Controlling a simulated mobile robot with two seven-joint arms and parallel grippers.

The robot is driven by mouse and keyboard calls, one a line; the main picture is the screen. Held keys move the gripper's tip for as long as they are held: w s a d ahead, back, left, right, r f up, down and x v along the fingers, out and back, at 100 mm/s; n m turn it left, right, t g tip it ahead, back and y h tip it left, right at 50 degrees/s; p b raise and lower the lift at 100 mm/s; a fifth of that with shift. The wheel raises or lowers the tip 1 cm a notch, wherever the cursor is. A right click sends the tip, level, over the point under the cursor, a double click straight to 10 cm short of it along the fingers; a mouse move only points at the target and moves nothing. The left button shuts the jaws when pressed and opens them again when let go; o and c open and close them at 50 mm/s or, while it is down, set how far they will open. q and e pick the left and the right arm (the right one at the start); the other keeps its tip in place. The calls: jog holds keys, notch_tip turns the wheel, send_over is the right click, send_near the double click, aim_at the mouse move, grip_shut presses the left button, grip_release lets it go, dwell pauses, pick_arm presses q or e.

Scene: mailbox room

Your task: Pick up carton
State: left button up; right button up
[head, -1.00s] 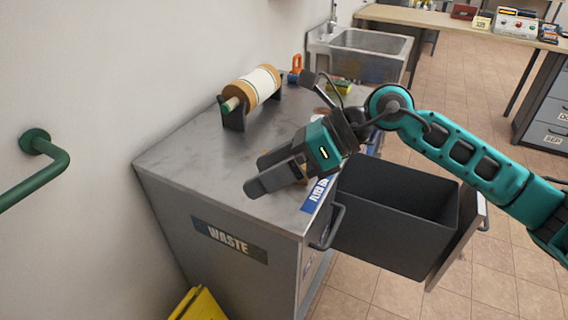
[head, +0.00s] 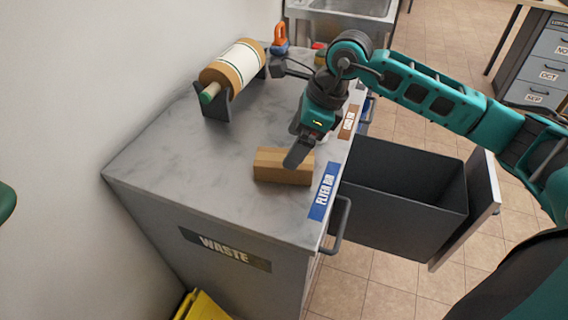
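A small tan carton (head: 270,166) lies on the grey marbled counter top (head: 190,160), near its right edge. My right gripper (head: 299,152) reaches in from the right, pointing down at the carton's right end. One dark finger overlaps the right part of the carton in the picture. The other finger is not clearly seen, so I cannot tell how far apart they are or whether they touch the carton. My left gripper is not in view.
An open dark drawer bin (head: 405,200) juts out right of the counter, below the flyer bin label (head: 323,191). A tape roll on a stand (head: 233,68) and an orange-handled item (head: 279,36) stand behind. The counter's left part is clear.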

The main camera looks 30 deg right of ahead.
aim_at(268, 167)
jog(key=x, duration=0.2)
jog(key=s+x, duration=0.1)
jog(key=x, duration=0.1)
jog(key=shift+w+f, duration=0.15)
jog(key=shift+f, duration=0.35)
jog(key=shift+w+a+f, duration=0.15)
jog(key=shift+a+f, duration=0.1)
jog(key=shift+f, duration=0.25)
jog(key=c, duration=1)
jog(key=shift+r, duration=0.15)
jog(key=shift+c, duration=0.2)
